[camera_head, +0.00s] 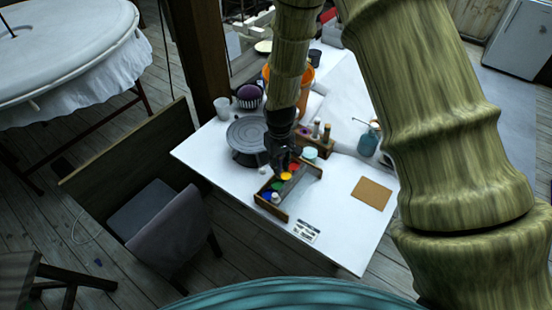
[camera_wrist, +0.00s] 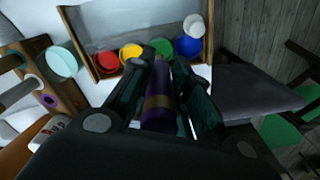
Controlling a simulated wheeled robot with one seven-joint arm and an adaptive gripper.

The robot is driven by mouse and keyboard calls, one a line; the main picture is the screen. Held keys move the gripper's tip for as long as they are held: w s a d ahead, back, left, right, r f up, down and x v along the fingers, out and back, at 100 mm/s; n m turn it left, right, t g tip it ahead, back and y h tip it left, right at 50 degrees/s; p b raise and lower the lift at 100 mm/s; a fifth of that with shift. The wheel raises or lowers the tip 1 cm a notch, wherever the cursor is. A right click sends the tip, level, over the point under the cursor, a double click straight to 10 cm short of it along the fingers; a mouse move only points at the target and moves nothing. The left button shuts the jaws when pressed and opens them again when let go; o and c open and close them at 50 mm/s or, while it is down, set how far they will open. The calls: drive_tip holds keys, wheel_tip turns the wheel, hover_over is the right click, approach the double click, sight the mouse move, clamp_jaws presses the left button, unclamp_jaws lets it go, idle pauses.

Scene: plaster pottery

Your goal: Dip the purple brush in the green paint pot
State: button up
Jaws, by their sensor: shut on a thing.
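My gripper (camera_wrist: 160,88) is shut on the purple brush (camera_wrist: 158,112), which has a gold band. In the wrist view the brush lies between the two fingers and points toward the row of pots. The green paint pot (camera_wrist: 161,47) is just beyond its far end, between the yellow pot (camera_wrist: 131,52) and the blue pot (camera_wrist: 188,46). I cannot tell the brush's height above the pots, and its tip is not clear. In the head view my gripper (camera_head: 284,158) is over the far side of the paint tray, and the green pot (camera_head: 277,186) is nearer the camera.
The wooden tray (camera_head: 305,188) also holds a red pot (camera_wrist: 107,63) and a white pot (camera_wrist: 194,26). A grey turntable (camera_head: 246,137) stands left of my gripper. A brush holder (camera_head: 318,146) and a pale cup (camera_head: 310,153) are behind right. The right table area around a brown board (camera_head: 371,193) is mostly clear.

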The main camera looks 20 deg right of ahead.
drive_tip(key=shift+s+f, duration=0.2)
drive_tip(key=shift+s, duration=0.15)
drive_tip(key=shift+f+b, duration=0.2)
drive_tip(key=shift+b, duration=0.15)
drive_tip(key=w+f, duration=0.2)
drive_tip(key=f, duration=0.1)
drive_tip(key=shift+a+b, duration=0.1)
drive_tip(key=shift+b, duration=0.3)
drive_tip(key=shift+s+f, duration=0.2)
drive_tip(key=shift+f, duration=0.05)
drive_tip(key=shift+s+f+b, duration=0.2)
drive_tip(key=shift+s+b, duration=0.2)
drive_tip(key=shift+w+f+b, duration=0.15)
drive_tip(key=shift+f, duration=0.35)
drive_tip(key=shift+w+f+b, duration=0.15)
drive_tip(key=shift+f, duration=0.35)
drive_tip(key=shift+s+r, duration=0.15)
drive_tip(key=shift+s, duration=0.05)
drive_tip(key=shift+w, duration=0.15)
